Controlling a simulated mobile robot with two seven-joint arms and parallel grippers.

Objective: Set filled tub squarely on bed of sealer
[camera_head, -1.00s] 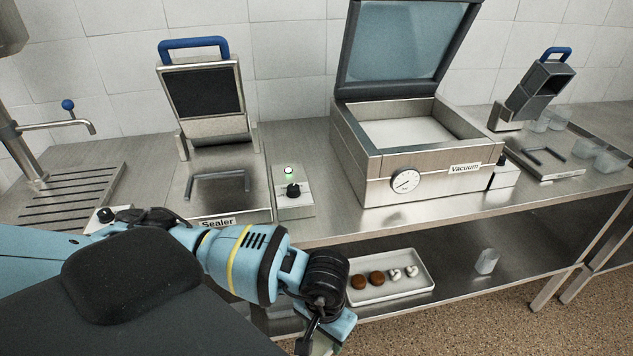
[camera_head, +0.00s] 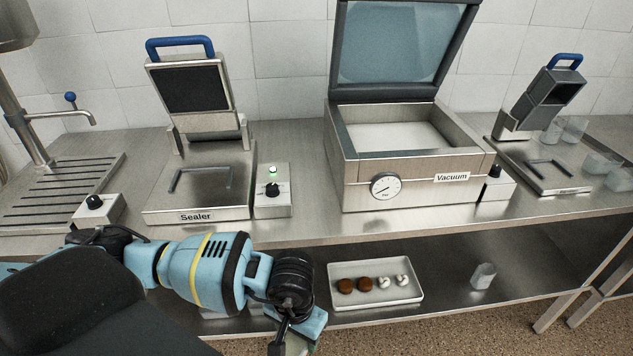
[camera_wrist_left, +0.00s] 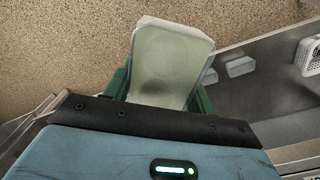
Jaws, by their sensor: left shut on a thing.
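The sealer (camera_head: 200,205) stands on the steel counter at the left, with its lid raised by a blue handle. Its bed (camera_head: 222,177) is bare except for a dark U-shaped frame. My left gripper (camera_wrist_left: 162,92) is shut on a translucent pale tub (camera_wrist_left: 172,55), with green fingers on either side of it. A faint darker round patch shows in the tub; its contents are not clear. In the head view my left gripper (camera_head: 293,340) is low at the bottom edge, in front of the counter and below its top; the tub is mostly hidden there. My right gripper is not in view.
A control box (camera_head: 272,190) with a green light stands right of the sealer. The open vacuum machine (camera_head: 410,195) stands mid-counter. A second lidded press (camera_head: 545,180) and clear tubs (camera_head: 600,165) are at the right. A white tray (camera_head: 376,302) with small items sits on the lower shelf.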

